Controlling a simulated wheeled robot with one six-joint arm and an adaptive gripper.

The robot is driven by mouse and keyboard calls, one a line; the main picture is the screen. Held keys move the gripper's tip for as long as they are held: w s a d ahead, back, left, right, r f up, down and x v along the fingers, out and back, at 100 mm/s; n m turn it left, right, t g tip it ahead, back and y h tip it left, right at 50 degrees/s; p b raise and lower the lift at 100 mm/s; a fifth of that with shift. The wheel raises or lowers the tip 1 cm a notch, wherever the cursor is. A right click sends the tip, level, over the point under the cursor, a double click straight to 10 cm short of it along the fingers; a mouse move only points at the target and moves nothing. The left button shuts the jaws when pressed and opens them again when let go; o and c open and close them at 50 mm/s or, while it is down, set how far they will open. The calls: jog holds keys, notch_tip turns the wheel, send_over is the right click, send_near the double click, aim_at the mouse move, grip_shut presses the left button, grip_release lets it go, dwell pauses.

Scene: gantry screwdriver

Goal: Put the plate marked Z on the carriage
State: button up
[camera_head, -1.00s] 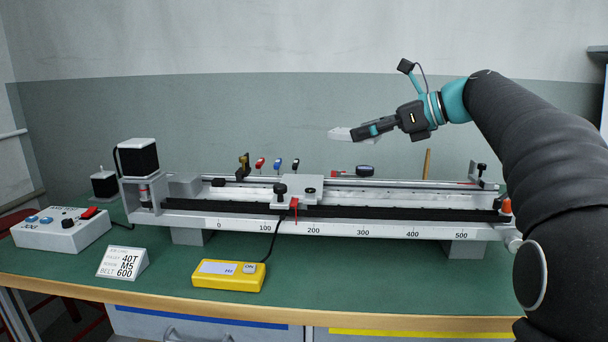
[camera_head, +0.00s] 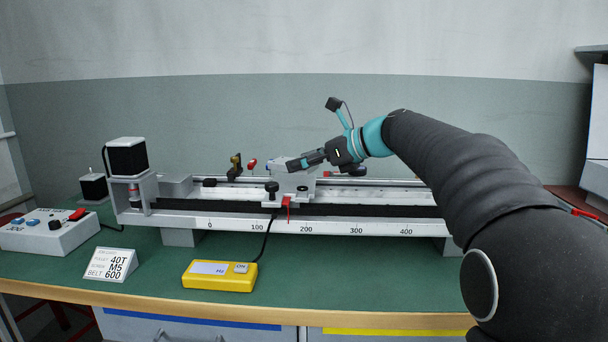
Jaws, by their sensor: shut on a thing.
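My gripper (camera_head: 297,164) is shut on a pale plate (camera_head: 280,160). The plate sits at the fingertips and shows only as a small light patch; I cannot read a letter on it. The grey carriage (camera_head: 291,187) stands on the linear rail, with a black knob on its front left and a red pointer below. The gripper and plate are over the top of the carriage in this view. I cannot tell whether the plate touches it.
The gantry rail (camera_head: 370,213) with its scale runs across the green bench. A motor (camera_head: 127,157) stands at its left end. A yellow meter (camera_head: 219,275), a label card (camera_head: 110,265) and a control box (camera_head: 48,231) stand in front. Small coloured-handled tools (camera_head: 252,164) stand behind the rail.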

jog(key=shift+f, duration=1.25)
jog(key=shift+f, duration=0.1)
jog(key=o, duration=1.4)
jog(key=shift+d, duration=0.1)
jog(key=v, duration=1.2)
